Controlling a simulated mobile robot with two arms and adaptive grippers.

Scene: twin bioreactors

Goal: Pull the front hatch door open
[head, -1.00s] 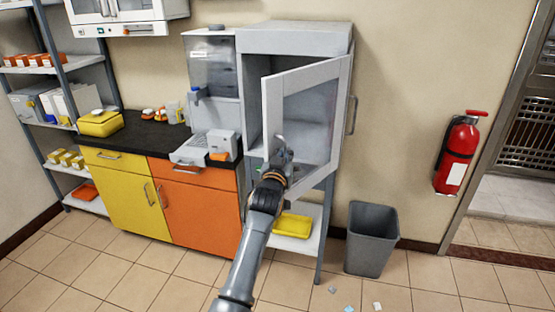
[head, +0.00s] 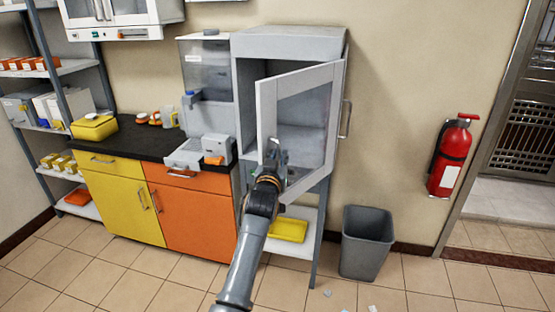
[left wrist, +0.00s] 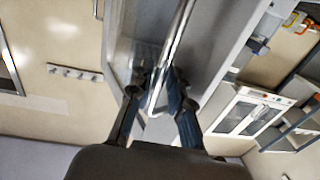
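The front hatch door (head: 336,88), a pale frame around a clear panel, stands partly open at an angle on the grey cabinet (head: 290,43). My left gripper (head: 275,152) is in front of the door's lower left part in the head view. In the left wrist view, the gripper (left wrist: 160,80) has its fingers close together on both sides of a shiny metal bar handle (left wrist: 181,22). It looks shut on this bar. The fingertips are small and partly hidden in the head view. My right gripper is not in view.
A grey bin (head: 367,243) stands right of the cabinet, with small scraps (head: 372,308) on the floor before it. A yellow tray (head: 288,230) sits on the shelf below. An orange and yellow counter (head: 200,215) is at left. A red extinguisher (head: 452,157) hangs at right.

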